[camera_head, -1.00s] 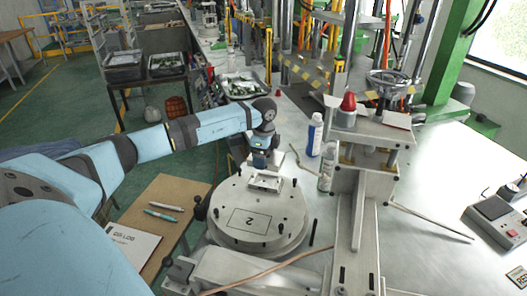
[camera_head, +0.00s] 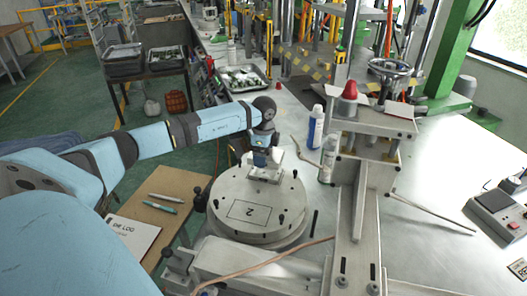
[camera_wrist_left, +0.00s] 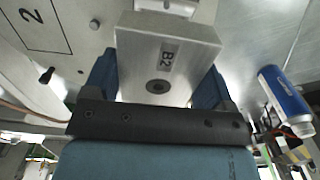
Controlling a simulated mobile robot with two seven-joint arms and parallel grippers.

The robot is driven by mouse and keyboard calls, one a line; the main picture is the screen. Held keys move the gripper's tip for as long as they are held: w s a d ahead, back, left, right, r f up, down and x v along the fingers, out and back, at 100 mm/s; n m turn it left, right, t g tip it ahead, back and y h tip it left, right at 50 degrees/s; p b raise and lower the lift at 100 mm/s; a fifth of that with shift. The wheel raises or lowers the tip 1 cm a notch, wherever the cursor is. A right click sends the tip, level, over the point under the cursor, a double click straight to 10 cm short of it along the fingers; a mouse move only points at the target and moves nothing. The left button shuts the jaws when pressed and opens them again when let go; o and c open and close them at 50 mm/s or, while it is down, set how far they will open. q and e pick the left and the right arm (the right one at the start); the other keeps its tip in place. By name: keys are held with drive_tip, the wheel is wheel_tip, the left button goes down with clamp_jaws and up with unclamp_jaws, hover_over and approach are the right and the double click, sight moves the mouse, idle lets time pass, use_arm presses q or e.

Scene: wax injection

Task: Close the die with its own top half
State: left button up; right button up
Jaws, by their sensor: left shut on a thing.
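A grey metal die half marked B2 (camera_wrist_left: 168,62) is between the two dark blue fingers of my left gripper (camera_wrist_left: 158,85) in the left wrist view. In the head view my left gripper (camera_head: 264,160) is shut on it, low over the back part of the round turntable (camera_head: 252,218) marked 2. The die's other half (camera_head: 266,173) is on the turntable beneath, mostly hidden by the gripper and the held half. A pale part of it shows past the held block in the wrist view. I cannot tell whether the two halves touch. My right gripper is not in view.
The press column (camera_head: 358,215) with a red knob (camera_head: 350,90) rises further right. A metal tray (camera_head: 243,79) lies behind. A die log sheet (camera_head: 133,240) lies on a board at left.

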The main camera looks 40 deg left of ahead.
sight(264, 175)
use_arm(q)
wheel_tip(264, 175, down, 2)
drive_tip(key=shift+f+b, duration=0.2)
drive_tip(key=shift+b, duration=0.25)
drive_tip(key=shift+f, duration=0.15)
drive_tip(key=shift+p, duration=0.35)
idle(1.3)
drive_tip(key=shift+f+b, duration=0.55)
drive_tip(key=shift+f, duration=0.45)
drive_tip(key=o, duration=1.1)
wheel_tip(264, 175, up, 14)
drive_tip(key=shift+b, duration=0.95)
